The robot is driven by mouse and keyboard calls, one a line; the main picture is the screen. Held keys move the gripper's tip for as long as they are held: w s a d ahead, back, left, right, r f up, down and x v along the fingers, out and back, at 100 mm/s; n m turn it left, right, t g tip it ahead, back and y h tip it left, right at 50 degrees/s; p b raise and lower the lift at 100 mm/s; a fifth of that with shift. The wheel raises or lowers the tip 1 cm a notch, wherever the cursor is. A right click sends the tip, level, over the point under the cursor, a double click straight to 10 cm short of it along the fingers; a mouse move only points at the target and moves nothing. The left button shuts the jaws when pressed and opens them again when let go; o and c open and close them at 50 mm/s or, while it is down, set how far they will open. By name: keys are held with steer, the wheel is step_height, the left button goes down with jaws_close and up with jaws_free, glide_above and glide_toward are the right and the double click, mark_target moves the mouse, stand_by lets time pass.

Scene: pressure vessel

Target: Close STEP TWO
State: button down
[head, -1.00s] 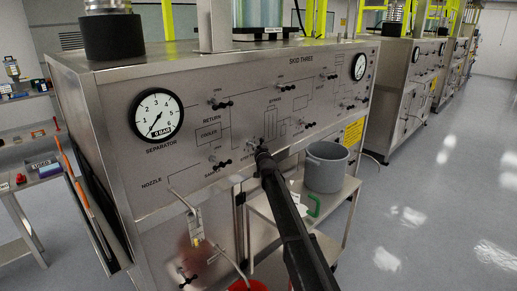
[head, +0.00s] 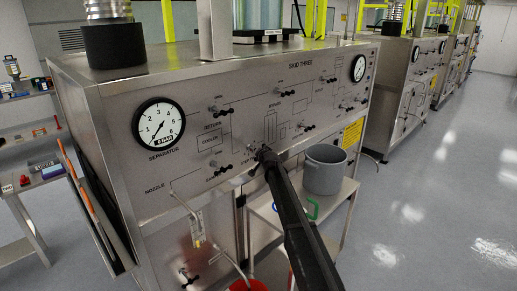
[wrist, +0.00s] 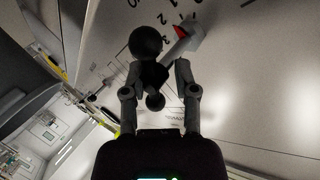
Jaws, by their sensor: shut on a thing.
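The grey SKID THREE panel (head: 330,120) carries several small valves with black handles. In the head view my gripper (head: 265,152) reaches the panel low in the middle, beside small lettering that is partly hidden and too small to read surely. In the wrist view my gripper (wrist: 158,68) is shut on a black valve handle (wrist: 146,44) with round knobs, one beyond the fingertips and one between the fingers. A grey pointer (wrist: 185,38) with a red mark lies beside it, over a printed scale with numbers. The head view does not show this handle clearly.
A round separator gauge (head: 158,121) is at the panel's left. A grey bucket (head: 325,170) stands on a steel side table, close to my arm on the right. A nozzle pipe (head: 183,204) and a red bucket (head: 247,285) are below. Free floor lies at the right.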

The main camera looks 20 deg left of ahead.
steer(key=m+g+p, duration=0.2)
steer(key=shift+w+r+m+g+p, duration=0.25)
steer(key=shift+w+m+g+p, duration=0.1)
steer(key=shift+m+g+p, duration=0.05)
steer(key=m+g+p, duration=0.1)
steer(key=m+g, duration=0.1)
steer(key=shift+f+g+y, duration=0.15)
steer(key=shift+g+y, duration=0.25)
steer(key=shift+c, duration=1.8)
jaws_free()
steer(key=shift+s+f, duration=0.1)
steer(key=shift+s, duration=0.05)
